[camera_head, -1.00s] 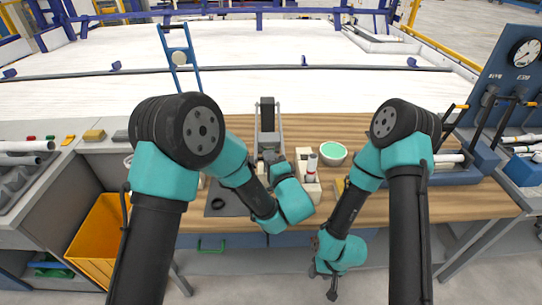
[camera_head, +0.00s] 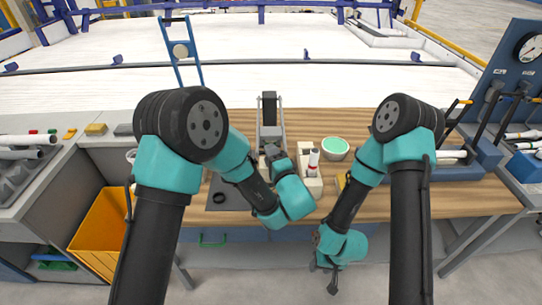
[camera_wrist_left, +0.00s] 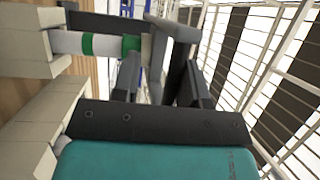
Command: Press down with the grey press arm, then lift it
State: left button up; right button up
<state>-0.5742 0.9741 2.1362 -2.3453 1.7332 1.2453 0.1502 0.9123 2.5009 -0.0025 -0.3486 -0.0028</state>
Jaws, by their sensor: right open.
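The press (camera_head: 270,120) stands upright on the wooden table, with a dark block at its top. The grey press arm (camera_wrist_left: 176,32) shows close by in the left wrist view, just past the fingertips. My left gripper (camera_wrist_left: 158,82) has its two dark fingers apart there, beside the press arm; I cannot tell whether they grip it. My right gripper (camera_head: 327,284) is open and empty, hanging low in front of the table edge.
A pale block with an upright tube (camera_head: 313,162) and a bowl with green contents (camera_head: 335,148) stand right of the press. A dark mat (camera_head: 222,196) lies to its left. A blue lever rack (camera_head: 487,150) is at far right, a yellow bin (camera_head: 98,235) at left.

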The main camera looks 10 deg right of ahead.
pick_arm(q)
jog(key=shift+r, duration=0.1)
jog(key=shift+r, duration=0.55)
notch_tip(320, 180, up, 2)
jog(key=shift+r, duration=0.2)
jog(key=s+a+r, duration=0.1)
jog(key=s+a, duration=0.1)
jog(key=s, duration=1.3)
jog(key=shift+s+a+r, duration=0.2)
jog(key=shift+s+a, duration=0.05)
jog(key=shift+s, duration=0.15)
